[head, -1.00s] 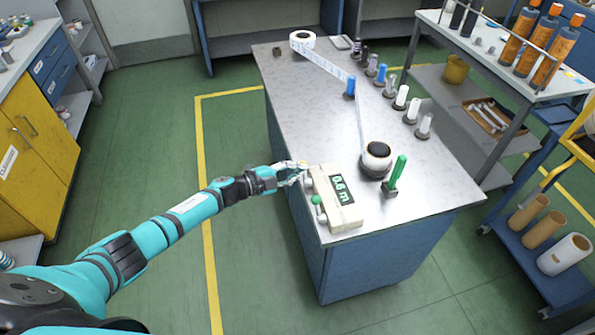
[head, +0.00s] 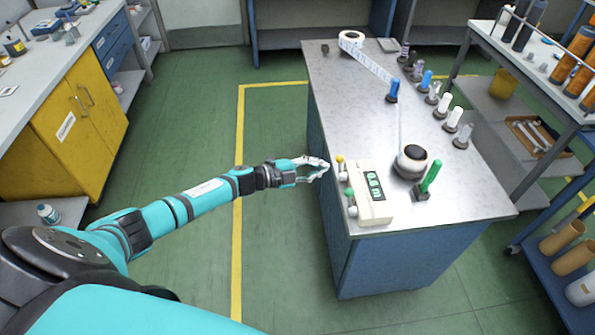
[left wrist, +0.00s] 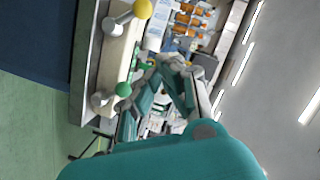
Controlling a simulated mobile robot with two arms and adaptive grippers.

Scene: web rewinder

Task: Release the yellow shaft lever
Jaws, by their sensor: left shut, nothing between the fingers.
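The cream control box (head: 372,205) stands on the near left edge of the metal table and has a display on top. Its yellow-knobbed lever (head: 340,159) is at the far end of the box's left side, standing up in the head view. My right gripper is out of view.
A shelf cart (head: 480,70) stands at the right. The green floor left of the table is clear.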

